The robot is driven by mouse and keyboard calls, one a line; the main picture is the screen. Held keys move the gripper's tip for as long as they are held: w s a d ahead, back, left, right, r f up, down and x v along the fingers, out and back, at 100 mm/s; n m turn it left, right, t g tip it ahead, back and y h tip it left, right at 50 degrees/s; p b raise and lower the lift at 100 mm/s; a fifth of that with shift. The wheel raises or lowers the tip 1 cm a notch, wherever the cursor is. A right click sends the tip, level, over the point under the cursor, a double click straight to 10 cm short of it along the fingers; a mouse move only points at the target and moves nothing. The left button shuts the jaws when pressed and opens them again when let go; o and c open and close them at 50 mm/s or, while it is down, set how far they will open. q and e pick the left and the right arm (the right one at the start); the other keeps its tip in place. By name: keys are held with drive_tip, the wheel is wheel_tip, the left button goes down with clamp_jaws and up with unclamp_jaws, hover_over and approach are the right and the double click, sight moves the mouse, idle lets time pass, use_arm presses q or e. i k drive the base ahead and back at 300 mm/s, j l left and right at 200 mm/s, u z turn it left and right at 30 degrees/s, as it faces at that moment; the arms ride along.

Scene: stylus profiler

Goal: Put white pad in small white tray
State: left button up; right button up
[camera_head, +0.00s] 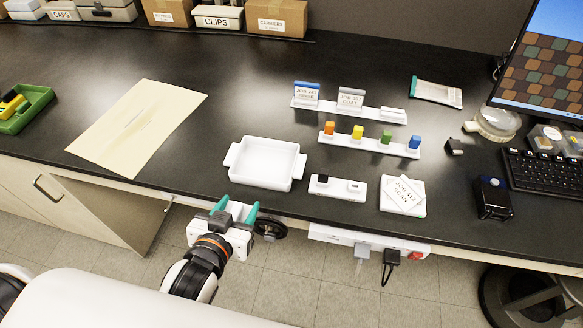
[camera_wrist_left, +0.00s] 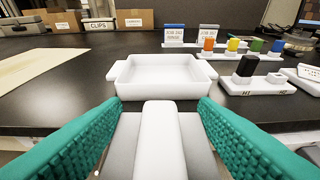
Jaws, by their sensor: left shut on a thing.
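The small white tray (camera_head: 266,162) sits empty near the front edge of the black bench, with a tab on each side. It also shows straight ahead in the left wrist view (camera_wrist_left: 160,78). My left gripper (camera_head: 236,210) is just in front of the bench edge, below the tray in the head view. Its teal fingers are apart around a pale piece, taken as the white pad (camera_wrist_left: 160,140), with a white raised middle strip and grey sides. The piece is apart from the tray, and its far side is hidden. My right gripper is not in view.
Behind are a rack of coloured pegs (camera_head: 370,145) and a sign rack (camera_head: 349,109). A cream sheet (camera_head: 137,126) lies left.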

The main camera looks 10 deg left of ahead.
sight(266, 166)
drive_tip(key=z, duration=2)
drive_tip(key=k+j+z, duration=0.8)
drive_tip(key=k, duration=0.35)
drive_tip(key=k+j, duration=0.2)
drive_tip(key=k, duration=0.15)
drive_tip(key=k+j, duration=0.2)
drive_tip(key=k, duration=0.2)
drive_tip(key=k+j, duration=0.2)
drive_tip(key=k, duration=0.15)
drive_tip(key=i, duration=0.2)
